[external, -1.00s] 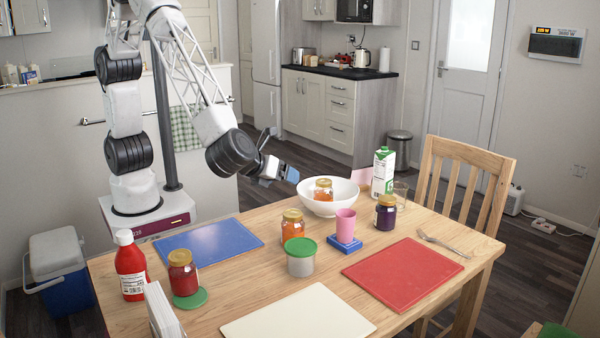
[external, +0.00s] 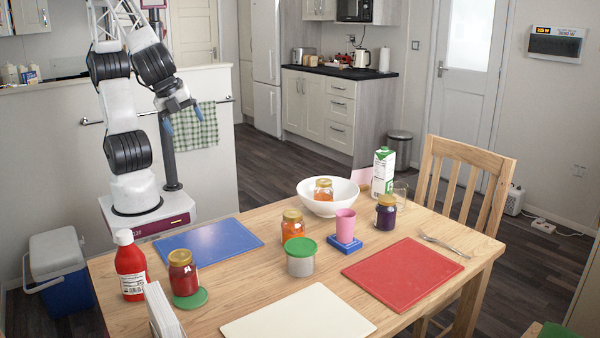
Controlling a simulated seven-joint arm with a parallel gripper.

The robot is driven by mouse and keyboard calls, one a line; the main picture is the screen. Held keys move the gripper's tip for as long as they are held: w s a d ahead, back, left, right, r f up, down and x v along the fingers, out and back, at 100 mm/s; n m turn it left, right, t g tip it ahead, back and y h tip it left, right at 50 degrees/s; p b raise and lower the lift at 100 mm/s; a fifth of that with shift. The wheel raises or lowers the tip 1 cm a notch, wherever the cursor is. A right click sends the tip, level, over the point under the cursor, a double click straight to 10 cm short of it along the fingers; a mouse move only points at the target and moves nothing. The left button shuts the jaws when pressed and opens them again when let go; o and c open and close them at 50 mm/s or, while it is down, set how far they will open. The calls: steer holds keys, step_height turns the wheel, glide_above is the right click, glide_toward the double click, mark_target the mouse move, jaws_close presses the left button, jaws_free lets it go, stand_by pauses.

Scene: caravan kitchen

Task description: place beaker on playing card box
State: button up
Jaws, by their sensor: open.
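A pink beaker (external: 345,224) stands upright on the blue playing card box (external: 345,246), near the middle of the wooden table. The box lies flat on the table. My gripper (external: 183,118) is open and empty, raised and drawn back near my base at the left, well away from the beaker and box.
Beside the box are an orange jar (external: 292,226), a green-lidded tub (external: 300,258), a dark purple jar (external: 386,212) and a white bowl (external: 328,201) holding another jar. A red board (external: 403,274) lies to its right. A blue board (external: 208,246) lies at the left.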

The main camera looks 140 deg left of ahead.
steer(key=s+d+r+n+t+h, duration=0.1)
steer(key=s+d+n+h, duration=0.1)
steer(key=s+d, duration=0.2)
steer(key=s+d+n+t+h, duration=0.1)
steer(key=s+d, duration=0.4)
steer(key=s, duration=0.5)
steer(key=shift+s+d+r+n+h, duration=0.3)
steer(key=shift+r+n+h, duration=0.1)
steer(key=shift+n+h, duration=0.35)
